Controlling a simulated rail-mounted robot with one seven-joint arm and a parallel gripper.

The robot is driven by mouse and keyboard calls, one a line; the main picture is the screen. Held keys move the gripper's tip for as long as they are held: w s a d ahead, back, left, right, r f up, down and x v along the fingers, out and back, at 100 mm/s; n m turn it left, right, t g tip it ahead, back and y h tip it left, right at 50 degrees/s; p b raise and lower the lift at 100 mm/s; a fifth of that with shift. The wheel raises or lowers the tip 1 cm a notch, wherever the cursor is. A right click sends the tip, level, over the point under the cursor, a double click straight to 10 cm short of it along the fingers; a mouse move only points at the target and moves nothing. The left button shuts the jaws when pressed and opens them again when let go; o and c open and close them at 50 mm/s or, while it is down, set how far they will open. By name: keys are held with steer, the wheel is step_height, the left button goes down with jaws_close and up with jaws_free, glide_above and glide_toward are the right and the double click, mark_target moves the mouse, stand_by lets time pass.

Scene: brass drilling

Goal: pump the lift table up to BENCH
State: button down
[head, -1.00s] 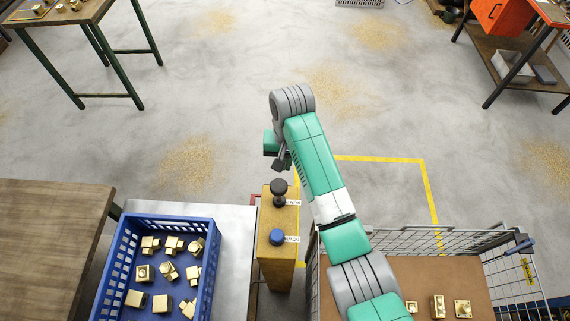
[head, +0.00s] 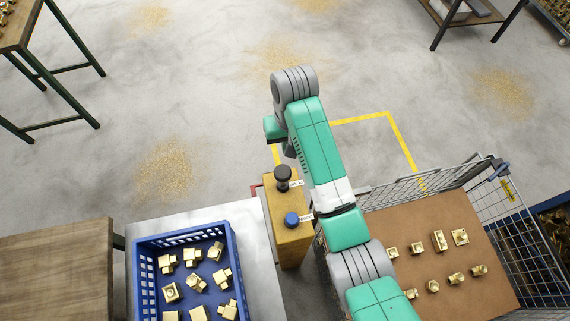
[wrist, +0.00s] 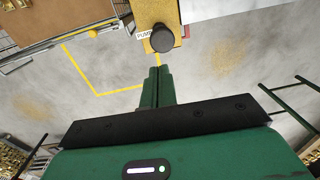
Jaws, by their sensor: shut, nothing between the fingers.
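The lift table's pale metal top (head: 252,240) carries a blue crate (head: 236,262) of brass fittings. A yellow control post (head: 287,208) stands at its right edge, with a black mushroom knob (head: 283,172) above a blue one (head: 291,219). The label by the black knob reads PUMP in the wrist view; the blue knob's label is too small to read. My gripper (wrist: 158,71) is shut and empty in the wrist view. Its tips appear just short of the black knob (wrist: 166,38), with no visible contact. In the head view my arm hides most of the gripper.
A wooden bench (head: 60,258) stands left of the lift table. A wire-sided cart (head: 440,250) with brass parts on a brown board stands right of the post. Yellow floor lines (head: 360,122) lie beyond. The floor behind is open, with scattered shavings (head: 165,167).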

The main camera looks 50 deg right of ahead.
mark_target(285, 171)
steer(key=f, duration=1.1)
steer(key=shift+w+a+f, duration=0.1)
steer(key=shift+a+f, duration=0.1)
steer(key=shift+a, duration=0.1)
step_height(285, 171, down, 7)
steer(key=b, duration=0.3)
steer(key=shift+r, duration=0.2)
steer(key=shift+f, duration=0.2)
step_height(285, 171, up, 6)
steer(key=p, duration=0.5)
steer(key=shift+p, duration=0.3)
step_height(285, 171, up, 9)
steer(key=b, duration=0.1)
steer(key=shift+d, duration=0.35)
